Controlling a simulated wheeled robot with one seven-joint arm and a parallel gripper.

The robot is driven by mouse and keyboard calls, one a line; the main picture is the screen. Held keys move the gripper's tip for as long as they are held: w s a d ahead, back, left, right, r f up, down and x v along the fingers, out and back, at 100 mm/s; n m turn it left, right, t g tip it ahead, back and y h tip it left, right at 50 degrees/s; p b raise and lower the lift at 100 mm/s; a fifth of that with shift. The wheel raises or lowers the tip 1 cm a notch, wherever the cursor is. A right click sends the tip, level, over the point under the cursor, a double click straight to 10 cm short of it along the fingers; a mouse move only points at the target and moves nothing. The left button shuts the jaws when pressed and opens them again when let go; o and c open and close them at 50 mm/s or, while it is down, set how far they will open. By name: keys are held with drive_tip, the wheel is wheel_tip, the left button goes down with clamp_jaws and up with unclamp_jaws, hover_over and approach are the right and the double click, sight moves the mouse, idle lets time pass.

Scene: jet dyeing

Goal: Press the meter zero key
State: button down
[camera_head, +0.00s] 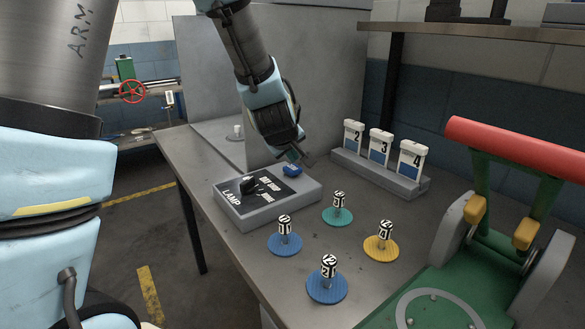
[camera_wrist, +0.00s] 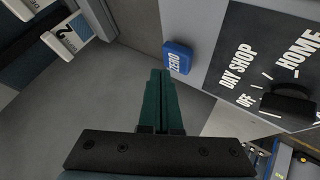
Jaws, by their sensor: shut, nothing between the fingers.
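The blue zero key (camera_head: 292,170) sits on the far right corner of the grey meter box (camera_head: 233,216). In the wrist view the key (camera_wrist: 178,58) shows the word ZERO. The box has a black panel (camera_wrist: 262,75) lettered DAY SHOP, HOME and OFF, with a black knob (camera_wrist: 288,104). My gripper (camera_head: 297,155) is just above and beside the key in the head view. In the wrist view the closed green fingers of my gripper (camera_wrist: 160,75) lie just left of the key, with their tips near its edge. Contact cannot be told.
Numbered white-and-blue holders (camera_head: 382,145) stand on a grey block behind the box. Several discs with numbered knobs, such as a teal one (camera_head: 337,215), lie to the right. A green machine with a red bar (camera_head: 515,148) stands at the right. A tall grey panel rises behind my arm.

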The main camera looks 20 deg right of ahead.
sight(293, 170)
drive_tip(key=shift+f, duration=0.1)
drive_tip(key=shift+f+b, duration=0.3)
drive_tip(key=shift+b, duration=0.15)
drive_tip(key=shift+f+b, duration=0.55)
drive_tip(key=shift+f, duration=0.1)
idle(0.8)
drive_tip(key=shift+r, duration=0.2)
drive_tip(key=shift+r+p, duration=0.85)
drive_tip(key=shift+p, duration=0.05)
drive_tip(key=shift+r, duration=0.15)
wheel_tip(293, 170, up, 5)
drive_tip(key=p, duration=0.4)
drive_tip(key=shift+p, duration=0.3)
